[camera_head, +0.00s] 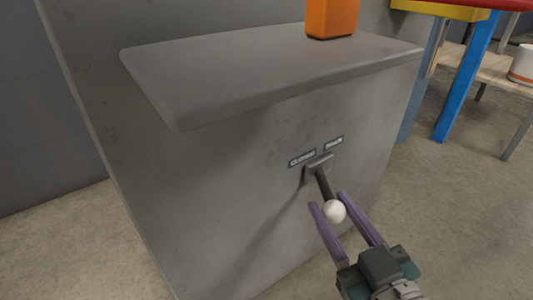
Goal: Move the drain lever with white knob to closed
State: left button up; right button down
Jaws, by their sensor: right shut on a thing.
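The drain lever (323,186) is a dark rod that comes out of a small slotted mount (318,165) on the front of a grey cabinet. It ends in a round white knob (334,211). The lever slants down and slightly right in the picture. My right gripper (329,200) has its two purple fingers on either side of the lever at the knob, shut on it. Two small dark label plates (302,158) sit above the mount, side by side; their lettering is too small to read surely. My left gripper is not in view.
The grey cabinet (190,190) has a jutting shelf top (230,75) above the lever. An orange block (332,18) stands on the shelf. At the right are a blue-legged stand (465,85) and a wooden bench with a white container (522,65). The floor at right is clear.

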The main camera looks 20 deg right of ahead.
jog(key=shift+f, duration=0.1)
dwell(0.3)
jog(key=c, duration=0.8)
grip_release()
jog(key=o, duration=0.3)
jog(key=shift+w+a, duration=0.1)
jog(key=shift+o, duration=0.2)
jog(key=shift+s, duration=0.2)
jog(key=s+p, duration=0.3)
jog(key=s, duration=0.6)
jog(key=shift+s+a, duration=0.3)
jog(key=shift+a, duration=0.15)
